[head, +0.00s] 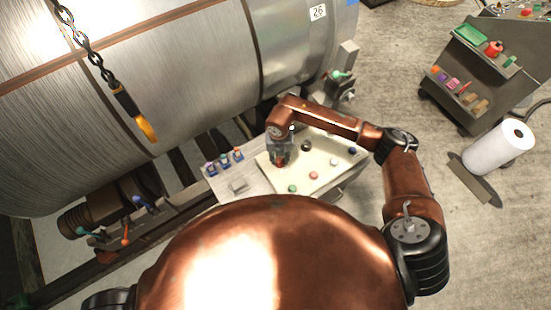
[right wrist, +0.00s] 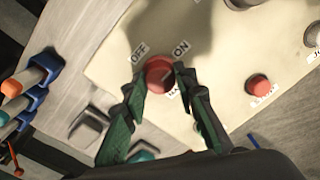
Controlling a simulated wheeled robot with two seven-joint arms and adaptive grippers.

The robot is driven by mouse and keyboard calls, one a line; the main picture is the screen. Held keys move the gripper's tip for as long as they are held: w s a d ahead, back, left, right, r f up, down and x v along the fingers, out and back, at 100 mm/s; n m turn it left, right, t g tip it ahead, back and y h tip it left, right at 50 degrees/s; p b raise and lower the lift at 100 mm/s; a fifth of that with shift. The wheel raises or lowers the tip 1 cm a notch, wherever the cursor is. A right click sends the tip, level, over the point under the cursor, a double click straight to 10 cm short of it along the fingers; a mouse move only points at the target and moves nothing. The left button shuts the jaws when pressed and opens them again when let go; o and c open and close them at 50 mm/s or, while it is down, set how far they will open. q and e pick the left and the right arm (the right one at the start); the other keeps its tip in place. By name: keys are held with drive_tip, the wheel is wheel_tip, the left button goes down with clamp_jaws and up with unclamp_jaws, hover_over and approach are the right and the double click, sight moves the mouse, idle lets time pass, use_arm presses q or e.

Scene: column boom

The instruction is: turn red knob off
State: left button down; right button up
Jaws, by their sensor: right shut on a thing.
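The red knob (right wrist: 158,75) sits on a cream control panel (right wrist: 110,60), with an OFF label (right wrist: 138,52) and an ON label (right wrist: 181,48) on either side of its upper edge. My right gripper (right wrist: 160,82) has its two dark green fingers at the knob's sides, shut on it. In the head view my right gripper (head: 279,155) points down at the left part of the panel (head: 325,155), with the red knob (head: 280,161) partly hidden under it. Which label the knob points to cannot be told. My left gripper is not in view.
A second red button (right wrist: 258,85) sits to the right on the panel. A green button (head: 292,188) and a black one (head: 306,146) are also near. Colored switches (head: 224,162) stand left of the panel. A large metal coil (head: 180,75) and hanging chain hook (head: 135,112) are behind.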

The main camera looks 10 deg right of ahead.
drive_tip(key=shift+f+n+b, duration=0.15)
drive_tip(key=shift+n+b, duration=0.4)
drive_tip(key=shift+n, duration=0.05)
drive_tip(key=n+b, duration=1.1)
drive_tip(key=shift+f+n, duration=0.1)
drive_tip(key=shift+n, duration=0.2)
drive_tip(key=shift+s+a+n+b, duration=0.1)
drive_tip(key=shift+n+b, duration=2)
drive_tip(key=shift+n, duration=0.3)
drive_tip(key=shift+r, duration=0.2)
drive_tip(key=o, duration=1.1)
drive_tip(key=shift+o, duration=0.3)
